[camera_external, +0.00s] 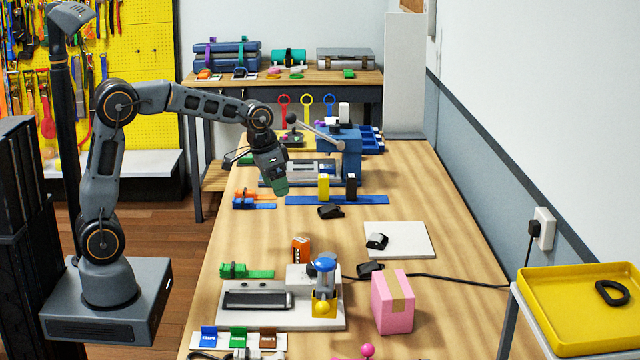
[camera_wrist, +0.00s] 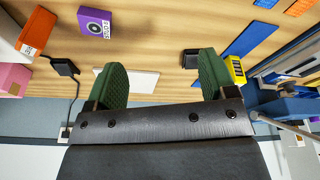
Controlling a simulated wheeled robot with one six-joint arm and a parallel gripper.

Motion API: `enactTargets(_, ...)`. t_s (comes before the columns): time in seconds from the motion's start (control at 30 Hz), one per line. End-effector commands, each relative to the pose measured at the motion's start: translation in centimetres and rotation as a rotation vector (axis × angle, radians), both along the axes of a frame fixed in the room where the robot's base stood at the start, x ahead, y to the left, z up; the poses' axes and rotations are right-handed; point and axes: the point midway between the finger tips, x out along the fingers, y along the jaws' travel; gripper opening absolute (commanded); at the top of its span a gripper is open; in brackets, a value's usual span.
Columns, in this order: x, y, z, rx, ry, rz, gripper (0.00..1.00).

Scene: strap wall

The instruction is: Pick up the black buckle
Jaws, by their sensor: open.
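A small black buckle-like piece (camera_external: 331,212) lies on the wooden bench in front of the blue strip. A black piece partly behind a finger in the wrist view (camera_wrist: 190,60) looks like the same one. Another small black piece (camera_external: 377,241) sits on a white plate (camera_external: 410,238); I cannot tell for certain which is the buckle. My gripper (camera_external: 281,187) points down above the bench, left of and apart from both pieces. Its green fingers (camera_wrist: 163,62) are spread, with nothing between them. The left finger hides part of the white plate in the wrist view.
A yellow block (camera_external: 323,187) and a black block stand on the blue strip (camera_external: 300,200), near a blue vise. A corded black block (camera_external: 369,269), an orange box (camera_external: 301,250) and a pink box (camera_external: 393,302) are nearer. A yellow tray (camera_external: 570,335) at right holds a black ring.

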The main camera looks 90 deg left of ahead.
Motion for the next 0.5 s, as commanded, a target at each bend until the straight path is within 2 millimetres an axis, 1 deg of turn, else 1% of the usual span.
enactTargets(0.03, 1.8, 2.6, -2.7, -0.001, -0.006, 0.016, 0.78)
enactTargets(0.1, 3.6, 5.2, -3.4, 0.002, -0.023, 0.019, 0.78)
enactTargets(0.2, 5.7, 7.7, -3.3, 0.014, -0.053, 0.007, 0.78)
enactTargets(0.27, 6.7, 8.6, -2.3, 0.025, -0.073, -0.011, 0.78)
enactTargets(0.3, 7.4, 8.9, -1.5, 0.034, -0.088, -0.025, 0.78)
enactTargets(0.4, 8.3, 9.1, 0.9, 0.057, -0.127, -0.059, 0.78)
enactTargets(0.47, 8.6, 9.2, 1.6, 0.067, -0.140, -0.077, 0.78)
enactTargets(0.5, 8.6, 9.1, 1.5, 0.069, -0.138, -0.095, 0.78)
